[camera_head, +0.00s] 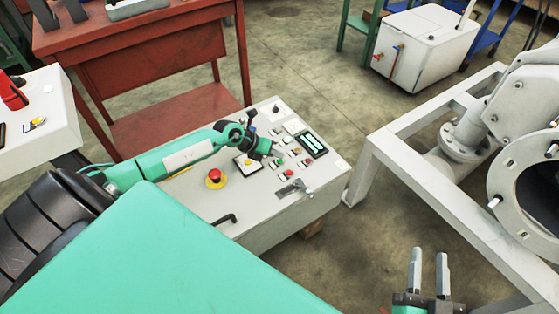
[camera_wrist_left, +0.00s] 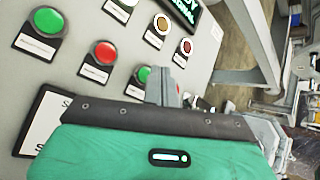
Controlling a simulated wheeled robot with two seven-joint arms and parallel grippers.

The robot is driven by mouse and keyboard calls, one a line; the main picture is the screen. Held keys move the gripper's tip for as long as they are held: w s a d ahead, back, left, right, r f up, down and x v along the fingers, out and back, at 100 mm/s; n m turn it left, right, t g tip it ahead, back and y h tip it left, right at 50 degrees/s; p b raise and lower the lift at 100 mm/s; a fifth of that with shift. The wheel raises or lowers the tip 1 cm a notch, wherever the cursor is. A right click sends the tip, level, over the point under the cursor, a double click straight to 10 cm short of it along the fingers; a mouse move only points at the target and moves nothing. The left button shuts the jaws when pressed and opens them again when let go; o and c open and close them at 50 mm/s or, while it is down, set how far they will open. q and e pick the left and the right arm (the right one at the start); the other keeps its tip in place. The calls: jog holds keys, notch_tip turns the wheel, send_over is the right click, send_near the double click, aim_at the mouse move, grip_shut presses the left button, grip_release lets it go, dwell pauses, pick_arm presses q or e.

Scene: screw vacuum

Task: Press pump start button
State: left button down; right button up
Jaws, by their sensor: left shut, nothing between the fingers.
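The grey-white control panel (camera_head: 250,205) carries several round buttons, and its labels are too small to read. In the left wrist view, a large green button (camera_wrist_left: 47,20), a red button (camera_wrist_left: 105,51) and a smaller green button (camera_wrist_left: 143,74) show. I cannot tell which is the pump start button. My left gripper (camera_head: 277,152) is shut and empty, low over the panel among the buttons. Its fingers (camera_wrist_left: 168,90) are just right of the smaller green button in the wrist view; contact is unclear. My right gripper (camera_head: 429,268) is open and empty, over the floor at the lower right.
A red emergency-stop knob (camera_head: 215,176) on a yellow base and a lit display (camera_head: 313,144) are on the panel. A white metal frame with a large flanged vessel (camera_head: 520,180) stands to the right. A red workbench (camera_head: 150,60) stands behind.

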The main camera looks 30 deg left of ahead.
pick_arm(q)
jog(key=shift+f, duration=0.1)
dwell(0.5)
jog(key=shift+f, duration=0.35)
jog(key=shift+f, duration=0.45)
dwell(0.5)
jog(key=shift+r, duration=0.1)
jog(key=shift+r+p, duration=0.75)
jog(key=shift+p, duration=0.1)
notch_tip(320, 180, up, 5)
jog(key=p, duration=0.5)
